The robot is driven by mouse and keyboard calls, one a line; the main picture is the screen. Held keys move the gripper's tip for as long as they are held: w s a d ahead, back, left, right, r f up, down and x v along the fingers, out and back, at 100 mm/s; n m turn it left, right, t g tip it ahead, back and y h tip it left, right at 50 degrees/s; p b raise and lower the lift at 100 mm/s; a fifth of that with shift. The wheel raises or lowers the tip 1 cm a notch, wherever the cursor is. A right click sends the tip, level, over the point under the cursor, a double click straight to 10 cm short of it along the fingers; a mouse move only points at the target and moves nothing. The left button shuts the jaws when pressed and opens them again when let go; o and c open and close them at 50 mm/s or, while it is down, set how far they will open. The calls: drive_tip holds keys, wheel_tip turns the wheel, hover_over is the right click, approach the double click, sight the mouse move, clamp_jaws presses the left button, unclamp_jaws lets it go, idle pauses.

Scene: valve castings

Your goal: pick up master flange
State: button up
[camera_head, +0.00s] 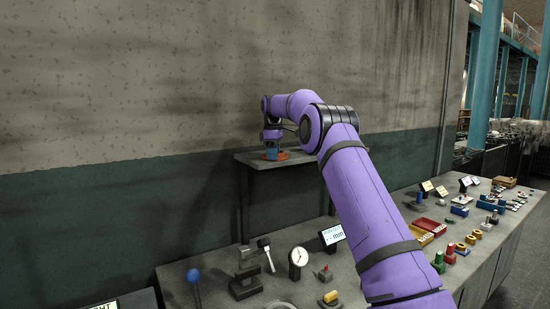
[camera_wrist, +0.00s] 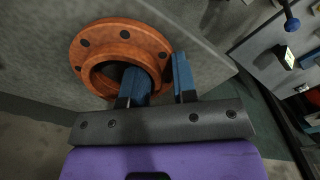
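The master flange, an orange ring with dark bolt holes and a raised hub, lies on a small grey shelf in the wrist view (camera_wrist: 95,42). In the head view it is a small orange patch (camera_head: 283,156), partly hidden under my gripper (camera_head: 272,149). In the wrist view my gripper (camera_wrist: 160,75) has its two blue fingers astride the flange's right side. One finger reaches into the bore, the other stands just outside the rim. Part of the flange's wall lies between them. Whether both fingers press on it cannot be told.
The shelf (camera_head: 255,162) stands against the wall. A long grey bench (camera_head: 455,268) in front holds a dial gauge (camera_head: 298,258), a tilted display (camera_head: 332,236), a red tray (camera_head: 427,225) and several small parts. A blue knob (camera_head: 193,275) rises at the lower left.

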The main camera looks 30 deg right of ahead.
clamp_jaws()
drive_tip(key=shift+r, duration=0.1)
